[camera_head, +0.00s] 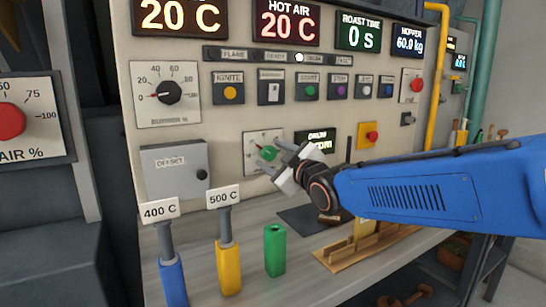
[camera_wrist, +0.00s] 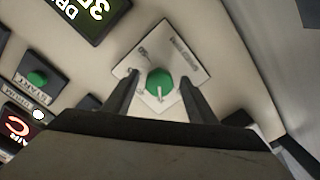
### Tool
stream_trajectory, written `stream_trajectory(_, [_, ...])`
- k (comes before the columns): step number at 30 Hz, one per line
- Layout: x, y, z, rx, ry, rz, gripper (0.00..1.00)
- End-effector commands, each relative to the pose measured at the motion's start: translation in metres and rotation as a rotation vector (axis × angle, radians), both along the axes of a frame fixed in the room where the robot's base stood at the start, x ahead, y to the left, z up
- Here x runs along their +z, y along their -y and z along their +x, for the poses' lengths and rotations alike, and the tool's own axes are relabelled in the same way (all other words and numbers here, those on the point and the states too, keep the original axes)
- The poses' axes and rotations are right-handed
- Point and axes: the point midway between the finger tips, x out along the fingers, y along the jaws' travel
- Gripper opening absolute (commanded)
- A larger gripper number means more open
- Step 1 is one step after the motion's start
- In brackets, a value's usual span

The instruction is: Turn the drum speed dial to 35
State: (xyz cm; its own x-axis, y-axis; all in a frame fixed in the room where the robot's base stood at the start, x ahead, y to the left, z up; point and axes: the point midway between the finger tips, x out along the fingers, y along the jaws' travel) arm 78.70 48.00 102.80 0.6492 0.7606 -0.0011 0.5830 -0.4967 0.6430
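The drum speed dial is a green round knob (camera_head: 268,153) on a white plate in the lower middle of the panel. In the wrist view the green knob (camera_wrist: 160,83) sits centred between my fingers, with visible gaps on both sides. My gripper (camera_head: 273,160) is open in front of the dial; its fingers also show in the wrist view (camera_wrist: 161,90). I cannot tell how far the fingertips reach along the knob. The drum display (camera_head: 318,136) is partly covered by my gripper.
A grey offset box (camera_head: 175,170) projects left of the dial. A red knob on a yellow plate (camera_head: 368,135) is to the right. A blue handle (camera_head: 172,283), a yellow handle (camera_head: 228,268) and a green block (camera_head: 275,252) stand on the shelf below.

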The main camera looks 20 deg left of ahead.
Motion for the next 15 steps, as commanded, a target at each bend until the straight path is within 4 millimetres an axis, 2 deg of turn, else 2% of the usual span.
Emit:
stream_trajectory(8, [0.001, 0.001, -0.001, 0.000, 0.001, 0.001, 0.52])
stream_trajectory(15, [0.001, 0.019, -0.016, -0.001, 0.001, 0.002, 0.52])
